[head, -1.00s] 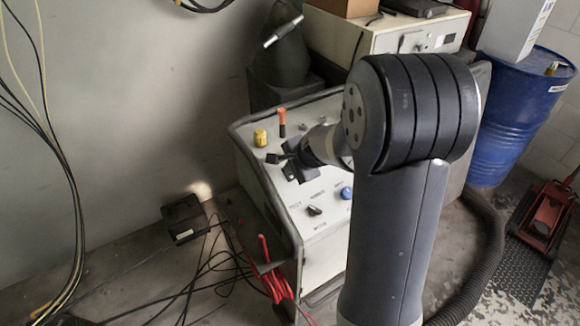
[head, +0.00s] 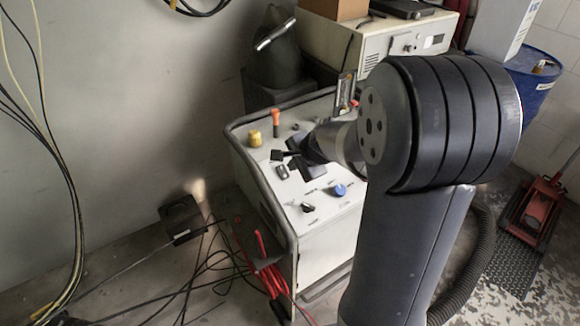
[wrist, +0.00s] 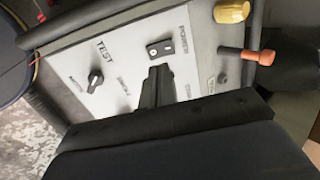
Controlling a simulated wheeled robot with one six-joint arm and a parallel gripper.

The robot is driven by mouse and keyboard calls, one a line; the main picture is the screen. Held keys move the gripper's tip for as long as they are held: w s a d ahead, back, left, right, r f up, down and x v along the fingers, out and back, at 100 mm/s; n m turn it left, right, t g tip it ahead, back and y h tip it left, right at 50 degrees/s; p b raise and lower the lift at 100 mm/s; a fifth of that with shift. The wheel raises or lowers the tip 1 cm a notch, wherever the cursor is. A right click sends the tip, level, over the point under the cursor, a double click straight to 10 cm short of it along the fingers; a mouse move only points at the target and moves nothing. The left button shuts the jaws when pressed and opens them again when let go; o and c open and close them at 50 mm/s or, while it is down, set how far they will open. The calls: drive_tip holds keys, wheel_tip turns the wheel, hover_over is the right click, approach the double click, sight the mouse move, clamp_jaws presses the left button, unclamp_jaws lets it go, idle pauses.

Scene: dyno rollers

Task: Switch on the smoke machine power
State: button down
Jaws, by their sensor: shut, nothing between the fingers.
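The smoke machine is a white cabinet (head: 325,237) with a sloped control panel and a dark tube frame. Its small dark power switch (head: 282,172) sits on the panel's left part. The switch also shows in the wrist view (wrist: 160,48), beside the printed word POWER. I cannot tell which way it is set. My gripper (head: 279,155) is shut and empty, low over the panel just behind the switch in the head view. In the wrist view its closed fingertips (wrist: 160,70) point at the switch, close to it; I cannot tell whether they touch.
A yellow knob (head: 255,138) and an orange-handled lever (head: 276,122) stand at the panel's back left. A black selector knob (head: 307,207) and a blue knob (head: 340,190) are nearer the front. Red cables (head: 268,270) hang at the cabinet's left side. A blue barrel (head: 530,85) stands right.

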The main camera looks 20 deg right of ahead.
drive_tip(key=v, duration=0.7)
drive_tip(key=shift+r, duration=0.2)
drive_tip(key=shift+s+d, duration=0.1)
drive_tip(key=shift+s, duration=0.05)
